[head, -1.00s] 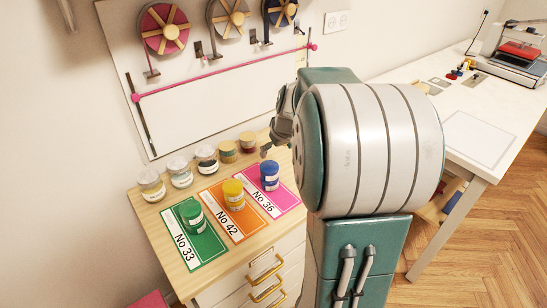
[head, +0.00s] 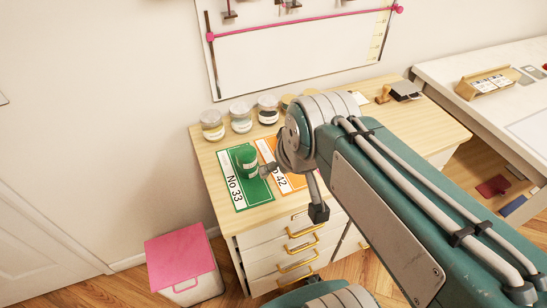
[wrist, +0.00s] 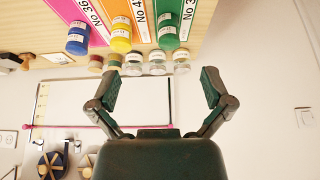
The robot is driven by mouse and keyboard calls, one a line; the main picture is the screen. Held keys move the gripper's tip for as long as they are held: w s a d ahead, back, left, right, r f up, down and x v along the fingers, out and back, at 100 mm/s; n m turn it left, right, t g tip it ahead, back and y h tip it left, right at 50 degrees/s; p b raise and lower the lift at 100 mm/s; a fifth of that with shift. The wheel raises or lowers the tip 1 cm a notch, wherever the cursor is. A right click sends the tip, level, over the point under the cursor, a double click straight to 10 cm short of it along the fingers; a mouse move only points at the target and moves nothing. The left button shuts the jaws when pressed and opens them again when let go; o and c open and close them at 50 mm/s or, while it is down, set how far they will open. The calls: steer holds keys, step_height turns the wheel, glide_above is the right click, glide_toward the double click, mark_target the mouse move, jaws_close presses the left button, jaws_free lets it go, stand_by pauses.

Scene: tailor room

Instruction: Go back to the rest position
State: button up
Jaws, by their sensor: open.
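My gripper (head: 292,190) is open and empty in front of the wooden drawer cabinet (head: 222,184). Its two fingers also spread apart in the wrist view (wrist: 160,88), with nothing between them. A green spool-like jar (head: 246,161) stands on the green No 33 card (head: 241,192). The orange No 42 card (head: 294,180) is partly hidden by my arm. The upside-down wrist view shows the blue jar (wrist: 78,39), yellow jar (wrist: 121,38) and green jar (wrist: 168,37), each on its own colored card.
A pink-lidded box (head: 181,258) sits on the floor at left. A white table (head: 440,72) is at right. A wall board (head: 300,45) hangs behind. Floor space shows left of the cabinet.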

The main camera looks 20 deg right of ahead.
steer(key=shift+s+a+f, duration=0.15)
steer(key=shift+s+a, duration=0.25)
steer(key=shift+s, duration=0.35)
steer(key=shift+s+a+f, duration=0.15)
steer(key=shift+s+a, duration=0.2)
steer(key=shift+s, duration=0.35)
